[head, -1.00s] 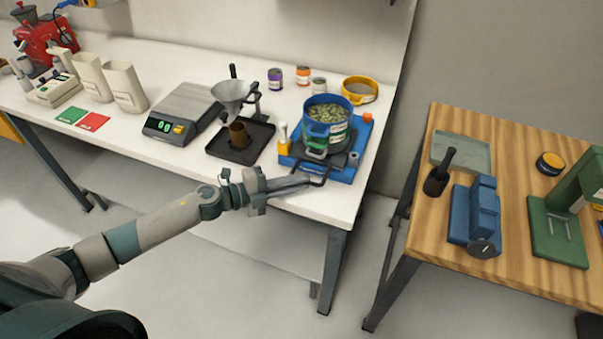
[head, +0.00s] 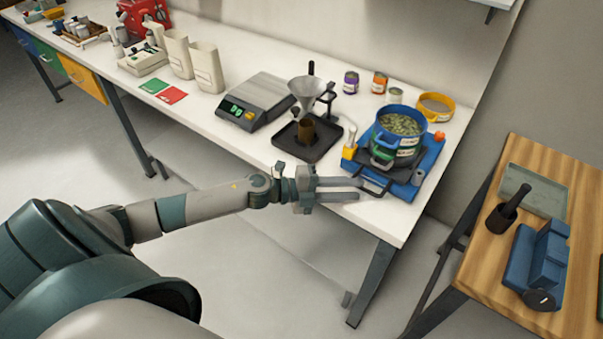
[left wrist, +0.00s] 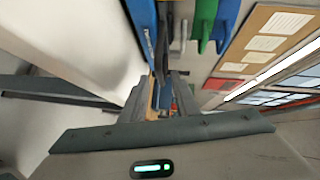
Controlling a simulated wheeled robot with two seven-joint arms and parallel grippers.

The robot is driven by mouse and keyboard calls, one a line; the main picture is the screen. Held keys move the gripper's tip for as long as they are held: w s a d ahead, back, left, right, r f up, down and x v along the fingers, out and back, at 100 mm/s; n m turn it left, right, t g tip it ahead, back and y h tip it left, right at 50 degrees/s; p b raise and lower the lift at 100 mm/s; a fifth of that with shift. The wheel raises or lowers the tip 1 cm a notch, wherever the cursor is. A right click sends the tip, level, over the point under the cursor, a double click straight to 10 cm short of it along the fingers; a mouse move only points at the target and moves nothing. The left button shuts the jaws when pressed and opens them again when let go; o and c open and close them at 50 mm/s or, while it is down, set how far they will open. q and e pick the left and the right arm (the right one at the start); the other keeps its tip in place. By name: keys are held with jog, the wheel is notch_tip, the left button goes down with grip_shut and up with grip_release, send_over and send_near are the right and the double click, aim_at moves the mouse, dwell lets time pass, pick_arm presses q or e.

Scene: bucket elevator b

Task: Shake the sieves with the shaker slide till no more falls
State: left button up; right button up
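The sieve stack stands at the right end of the white table. Its blue top sieve (head: 381,116) holds green beans, with labelled sieve parts (head: 405,155) below it. The stack sits on the blue shaker slide (head: 428,165), which has a dark loop handle (head: 376,190) at its front. My left gripper (head: 360,189) is level with this handle, fingers pointing right, with a gap between them. The fingertips are at or just short of the handle; I cannot tell whether they touch. The left wrist view shows the fingers (left wrist: 158,98) apart. My right gripper is out of view.
A funnel stand on a black tray (head: 284,141) and a scale (head: 262,98) stand left of the slide. Several small jars (head: 351,81) and a yellow-rimmed sieve (head: 436,98) are behind. A wooden table (head: 481,263) stands to the right, across a gap.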

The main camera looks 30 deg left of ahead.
pick_arm(q)
jog(key=b+v, duration=0.5)
jog(key=v, duration=1)
jog(key=shift+s, duration=0.15)
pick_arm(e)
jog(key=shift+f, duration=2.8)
pick_arm(q)
jog(key=shift+a, duration=0.1)
grip_shut()
jog(key=w+d+r+n+t+y+p, duration=0.2)
jog(key=w+r+n+t+y, duration=0.25)
jog(key=w+t+y, duration=0.2)
jog(key=d+f+n+g+y+p, duration=0.2)
jog(key=d+y, duration=0.3)
jog(key=d, duration=0.6)
jog(key=shift+w+f+n+g+p, duration=0.3)
jog(key=shift+n+g+p, duration=0.15)
jog(key=shift+p, duration=0.2)
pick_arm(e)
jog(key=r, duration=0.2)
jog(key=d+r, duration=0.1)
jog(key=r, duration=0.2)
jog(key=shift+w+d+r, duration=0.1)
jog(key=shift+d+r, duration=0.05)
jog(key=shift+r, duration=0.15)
